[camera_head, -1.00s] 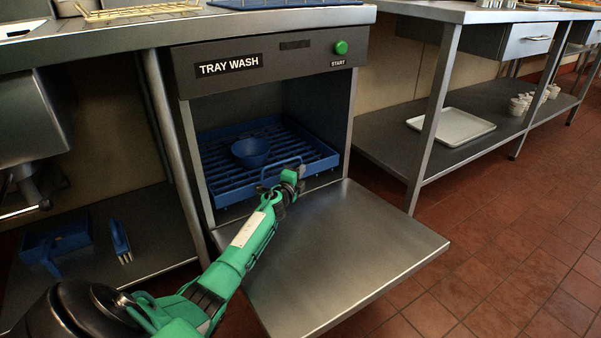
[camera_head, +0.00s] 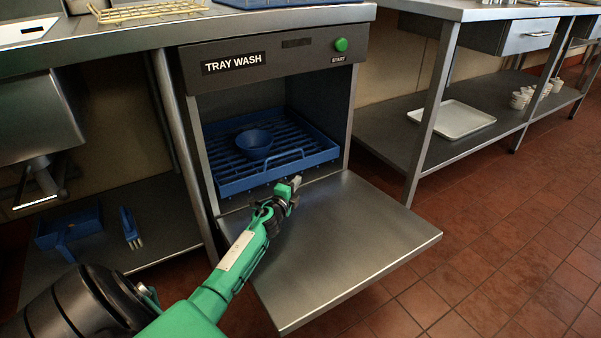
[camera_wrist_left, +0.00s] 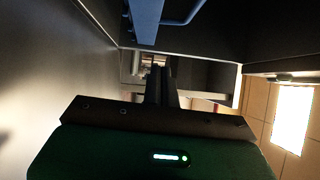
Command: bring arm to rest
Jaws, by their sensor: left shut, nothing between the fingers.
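My left gripper (camera_head: 294,186) is in the head view, above the lowered door (camera_head: 350,240) of the tray wash machine, just in front of its opening. Its fingers are together and hold nothing. In the left wrist view the closed fingers (camera_wrist_left: 160,85) point away from the camera. The left arm is green and comes in from the lower left. The blue rack (camera_head: 300,160) is inside the machine with a blue bowl (camera_head: 254,144) on it, apart from the gripper. My right gripper is not in view.
The green start button (camera_head: 341,44) is on the machine's front panel (camera_head: 270,59). A lower shelf at left holds a blue scoop-like item (camera_head: 68,228) and a blue brush (camera_head: 130,228). A white tray (camera_head: 452,119) lies on the right shelf. The red tiled floor (camera_head: 490,250) at right is clear.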

